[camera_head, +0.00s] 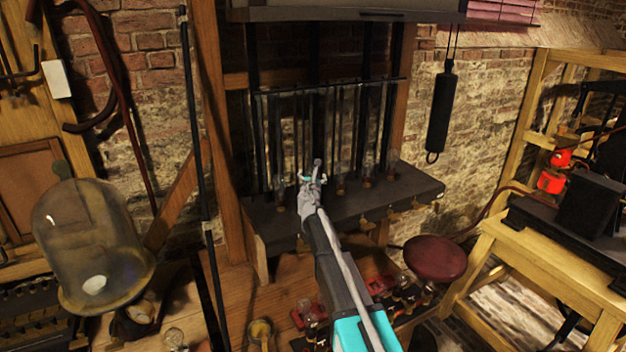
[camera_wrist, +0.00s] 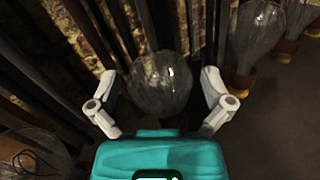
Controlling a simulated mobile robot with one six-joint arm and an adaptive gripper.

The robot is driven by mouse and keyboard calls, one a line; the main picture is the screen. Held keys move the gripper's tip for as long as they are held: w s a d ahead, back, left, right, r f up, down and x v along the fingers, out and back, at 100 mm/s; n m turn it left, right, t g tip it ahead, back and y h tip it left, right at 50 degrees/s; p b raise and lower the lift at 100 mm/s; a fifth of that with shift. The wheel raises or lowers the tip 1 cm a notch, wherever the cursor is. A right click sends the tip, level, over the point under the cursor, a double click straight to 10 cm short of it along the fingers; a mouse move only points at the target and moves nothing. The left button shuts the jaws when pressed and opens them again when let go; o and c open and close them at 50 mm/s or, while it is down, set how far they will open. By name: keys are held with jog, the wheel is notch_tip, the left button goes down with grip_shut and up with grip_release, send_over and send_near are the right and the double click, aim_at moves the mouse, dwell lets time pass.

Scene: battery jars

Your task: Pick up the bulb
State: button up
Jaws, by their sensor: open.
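A clear glass bulb (camera_wrist: 160,84) shows in the middle of the wrist view, between the two fingers of my gripper (camera_wrist: 160,104). The grey fingers are spread, with a visible gap on each side of the glass. The bulb's lower part is hidden behind the teal gripper body. In the head view my gripper (camera_head: 313,179) is over the dark shelf (camera_head: 385,199), in front of the rods. The bulb between the fingers cannot be made out clearly there.
More glass bulbs on red and brass bases stand to the right, one close by (camera_wrist: 255,42). Dark upright rods (camera_head: 262,140) stand behind. A glass dome (camera_head: 90,235) is at left, a red stool (camera_head: 435,258) at right.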

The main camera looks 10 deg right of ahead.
dwell(0.5)
jog(key=c, duration=0.8)
jog(key=shift+r, duration=0.2)
jog(key=shift+c, duration=0.2)
notch_tip(320, 180, up, 2)
jog(key=shift+r+p, duration=0.1)
jog(key=shift+p, duration=1.1)
jog(key=s+r+p, duration=1)
jog(key=s, duration=0.4)
jog(key=shift+d+r+p, duration=0.15)
jog(key=shift+r+p, duration=0.1)
jog(key=shift+p, duration=0.05)
jog(key=shift+f, duration=0.15)
